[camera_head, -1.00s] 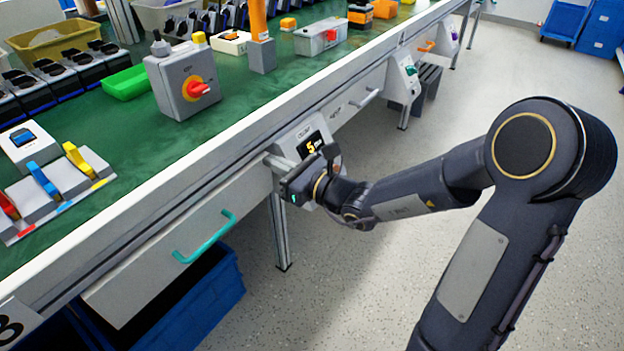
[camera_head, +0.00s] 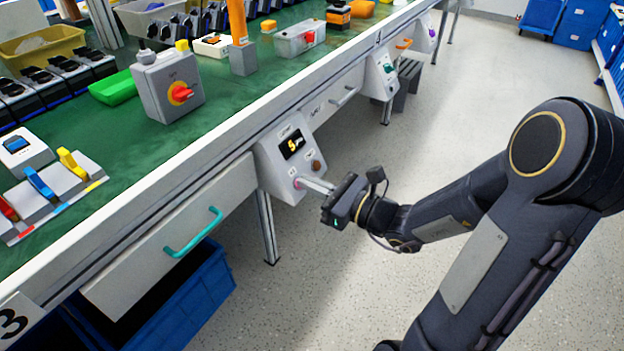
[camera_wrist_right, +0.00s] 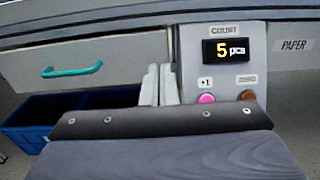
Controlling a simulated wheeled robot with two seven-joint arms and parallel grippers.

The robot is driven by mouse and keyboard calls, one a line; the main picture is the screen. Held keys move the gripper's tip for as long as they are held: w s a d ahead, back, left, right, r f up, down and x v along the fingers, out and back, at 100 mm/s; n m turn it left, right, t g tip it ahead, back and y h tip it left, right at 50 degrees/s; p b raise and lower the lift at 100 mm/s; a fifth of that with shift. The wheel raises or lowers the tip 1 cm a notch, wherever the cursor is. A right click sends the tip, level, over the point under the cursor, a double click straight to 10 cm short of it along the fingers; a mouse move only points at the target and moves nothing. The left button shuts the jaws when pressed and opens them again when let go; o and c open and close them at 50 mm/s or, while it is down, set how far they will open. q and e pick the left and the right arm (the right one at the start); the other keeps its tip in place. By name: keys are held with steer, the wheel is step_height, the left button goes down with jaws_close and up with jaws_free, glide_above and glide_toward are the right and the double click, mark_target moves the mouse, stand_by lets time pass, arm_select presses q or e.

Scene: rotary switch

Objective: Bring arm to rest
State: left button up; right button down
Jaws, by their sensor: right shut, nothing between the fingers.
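My right gripper (camera_head: 312,186) is shut and empty. Its pale fingers point left toward the lower part of the grey counter panel (camera_head: 275,165) on the bench front. In the right wrist view the closed fingers (camera_wrist_right: 159,86) stand just left of that panel, with the pink +1 button (camera_wrist_right: 207,98) to their right. The panel's display (camera_wrist_right: 227,50) reads 5 pcs. Whether the fingertips touch the panel I cannot tell. My left gripper is not in view.
The grey rotary switch box (camera_head: 160,78) with a red knob stands on the green bench top. A drawer with a teal handle (camera_head: 193,234) sits below the bench edge, over a blue bin (camera_head: 200,300). The floor (camera_head: 330,290) around my right arm is clear.

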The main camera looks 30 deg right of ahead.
steer(key=s+a+r+n+g+y, duration=0.25)
steer(key=s+a+n+g, duration=0.8)
steer(key=s+n, duration=0.55)
steer(key=s+d+f+n+h, duration=0.4)
steer(key=d+n+h, duration=0.3)
steer(key=n, duration=0.5)
step_height(320, 180, up, 33)
steer(key=p, duration=3.3)
steer(key=shift+d+f+h, duration=0.2)
steer(key=shift+d+h, duration=0.05)
steer(key=shift+h, duration=0.1)
steer(key=shift+s+t, duration=0.1)
steer(key=shift+t, duration=0.15)
